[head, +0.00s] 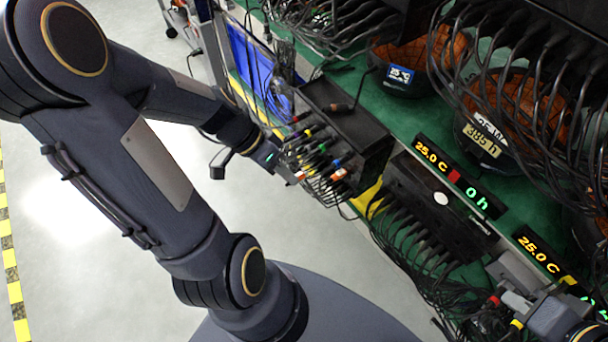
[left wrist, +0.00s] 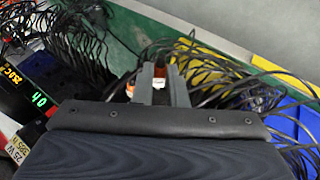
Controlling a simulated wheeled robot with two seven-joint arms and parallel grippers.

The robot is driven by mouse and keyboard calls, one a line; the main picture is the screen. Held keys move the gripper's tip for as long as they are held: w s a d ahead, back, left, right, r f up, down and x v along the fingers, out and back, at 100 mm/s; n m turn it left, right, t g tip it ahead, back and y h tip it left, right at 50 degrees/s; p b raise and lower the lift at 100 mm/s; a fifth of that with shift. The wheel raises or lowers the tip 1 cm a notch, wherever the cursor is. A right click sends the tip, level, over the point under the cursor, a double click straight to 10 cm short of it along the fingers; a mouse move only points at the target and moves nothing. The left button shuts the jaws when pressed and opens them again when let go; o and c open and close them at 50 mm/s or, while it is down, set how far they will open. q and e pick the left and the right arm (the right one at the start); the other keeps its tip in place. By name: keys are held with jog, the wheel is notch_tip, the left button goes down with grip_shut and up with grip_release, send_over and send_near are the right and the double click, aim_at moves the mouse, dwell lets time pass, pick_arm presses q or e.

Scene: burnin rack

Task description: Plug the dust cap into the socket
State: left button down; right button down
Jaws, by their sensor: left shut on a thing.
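My left gripper (head: 290,175) reaches in from the left, at the near side of a black box with many coloured cable plugs (head: 318,158). In the left wrist view, its two grey fingers (left wrist: 161,86) are shut on a small white and orange piece (left wrist: 158,82), which looks like a plug or cap; I cannot tell which. The fingers hide most of it. I cannot make out which opening is the socket. My right gripper (head: 518,301) is at the lower right, near red and yellow cable ends; its jaws are too unclear to read.
A black box (head: 350,118) stands on the green rack shelf, with a black panel (head: 440,205) and lit displays (head: 452,178) to its right. Black cables hang densely around the shelf. A blue bin (head: 262,75) stands behind. Open floor (head: 110,190) lies to the left.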

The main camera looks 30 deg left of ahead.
pick_arm(q)
jog(key=shift+w+d+b, duration=0.15)
jog(key=shift+w+d, duration=0.15)
jog(key=shift+w, duration=0.55)
jog(key=shift+w+d+b, duration=0.2)
jog(key=shift+w+d, duration=0.15)
jog(key=shift+w, duration=0.55)
jog(key=shift+w+d+b, duration=0.15)
jog(key=shift+w+d, duration=0.15)
jog(key=shift+w, duration=0.55)
jog(key=shift+b, duration=0.65)
jog(key=shift+w+d, duration=0.2)
jog(key=shift+w, duration=0.3)
jog(key=shift+w+d, duration=0.2)
jog(key=shift+w, duration=0.25)
dwell(0.6)
jog(key=shift+s+a+b, duration=0.3)
jog(key=shift+s, duration=0.35)
